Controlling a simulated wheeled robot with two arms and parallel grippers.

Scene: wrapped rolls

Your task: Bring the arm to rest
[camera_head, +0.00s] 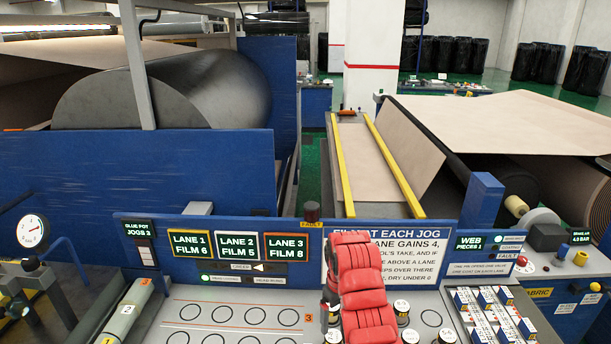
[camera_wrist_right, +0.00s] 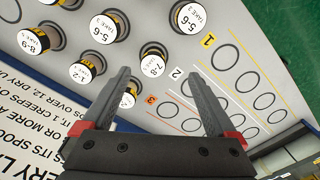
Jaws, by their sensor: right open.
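My right arm (camera_head: 360,290), with red padded covers, reaches forward over the middle of the sloped panel in the head view. Its gripper is hidden under the arm there. In the right wrist view my right gripper (camera_wrist_right: 152,76) is open, its two dark fingers apart, with nothing held between the tips. Several round knobs with white labels stand on the panel below and around the fingers, such as one marked 7-8 (camera_wrist_right: 153,66) and one marked 5-6 (camera_wrist_right: 109,26). I cannot tell the exact gap between fingers and knobs. My left gripper is not in view.
Numbered rows of empty circles (camera_head: 255,316) lie left of the arm. An upright blue sign board with lane displays (camera_head: 237,246) stands behind the panel. A small rack of labelled blocks (camera_head: 490,315) is at right. A grey roller (camera_head: 125,312) is at left.

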